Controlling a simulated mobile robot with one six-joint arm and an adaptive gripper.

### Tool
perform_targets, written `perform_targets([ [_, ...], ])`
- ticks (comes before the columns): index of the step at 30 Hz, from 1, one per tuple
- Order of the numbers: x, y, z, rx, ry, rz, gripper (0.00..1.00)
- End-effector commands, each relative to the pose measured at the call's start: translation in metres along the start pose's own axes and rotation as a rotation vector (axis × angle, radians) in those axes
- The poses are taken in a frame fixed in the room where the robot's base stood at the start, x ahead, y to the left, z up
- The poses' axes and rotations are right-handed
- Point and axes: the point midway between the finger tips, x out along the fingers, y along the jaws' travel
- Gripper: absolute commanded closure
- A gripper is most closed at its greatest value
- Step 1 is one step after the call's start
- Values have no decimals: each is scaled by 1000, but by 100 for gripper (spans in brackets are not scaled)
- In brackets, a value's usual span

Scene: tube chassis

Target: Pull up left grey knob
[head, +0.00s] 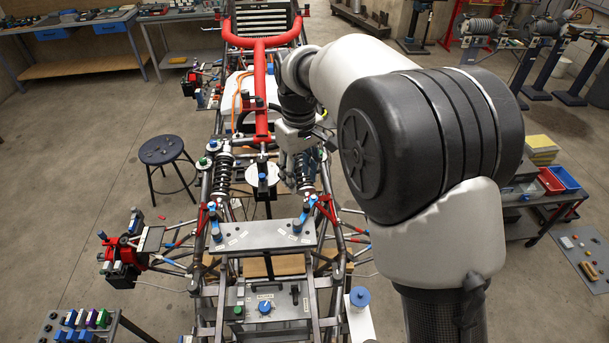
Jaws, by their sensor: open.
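A grey metal plate (256,237) lies across the tube chassis near the middle of the picture. A small grey-and-blue knob (216,233) stands at its left end, and a similar knob (297,227) stands at its right end. The colours are hard to tell at this size. My gripper (302,180) is open and hangs over the chassis, beyond the plate and nearer its right end. It is apart from the left knob. Its fingertips are small and partly lost against the dark shock absorber behind them.
A red tube frame (264,75) rises beyond the plate. Dark shock absorbers (223,175) stand on the chassis sides. A lower panel with a blue dial (265,307) lies nearer. A stool (166,152) stands on the left floor. My arm covers much of the right side.

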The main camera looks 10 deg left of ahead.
Motion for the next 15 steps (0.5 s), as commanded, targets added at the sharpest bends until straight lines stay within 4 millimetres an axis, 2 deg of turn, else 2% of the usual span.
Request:
perform_targets([
  [3, 4, -5, -10, -25, -13, -5, 59],
  [8, 18, -5, -11, -30, -17, -6, 59],
  [15, 64, -6, -9, -28, -19, -7, 59],
])
